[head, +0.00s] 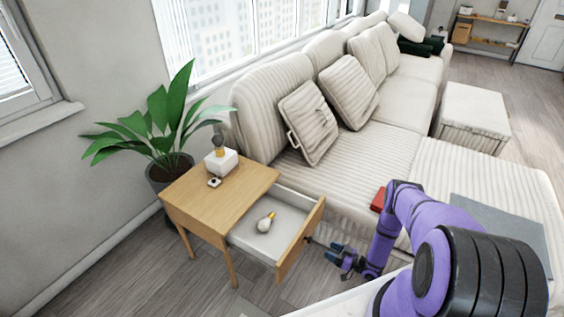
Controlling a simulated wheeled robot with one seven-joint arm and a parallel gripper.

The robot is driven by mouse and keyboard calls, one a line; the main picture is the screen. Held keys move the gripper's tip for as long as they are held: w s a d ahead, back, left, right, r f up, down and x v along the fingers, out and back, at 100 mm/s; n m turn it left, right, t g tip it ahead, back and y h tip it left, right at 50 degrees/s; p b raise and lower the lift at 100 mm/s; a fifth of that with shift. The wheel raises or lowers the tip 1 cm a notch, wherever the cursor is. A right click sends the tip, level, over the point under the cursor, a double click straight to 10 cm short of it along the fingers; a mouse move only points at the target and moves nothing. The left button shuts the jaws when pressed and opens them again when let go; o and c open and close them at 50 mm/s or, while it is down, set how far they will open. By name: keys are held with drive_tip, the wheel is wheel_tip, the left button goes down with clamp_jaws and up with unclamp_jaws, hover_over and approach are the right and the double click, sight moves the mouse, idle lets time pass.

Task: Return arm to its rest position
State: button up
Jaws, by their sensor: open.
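My purple arm (404,222) reaches out from the lower right, bent downward.
The side table (197,196) carries a white-based lamp (221,160) and a small white item (214,183). A bulb (266,222) lies in the open drawer. A potted plant (160,125) stands behind. A striped sofa (345,165) holds a red item (378,199).

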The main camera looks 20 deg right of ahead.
drive_tip(key=shift+w, duration=0.1)
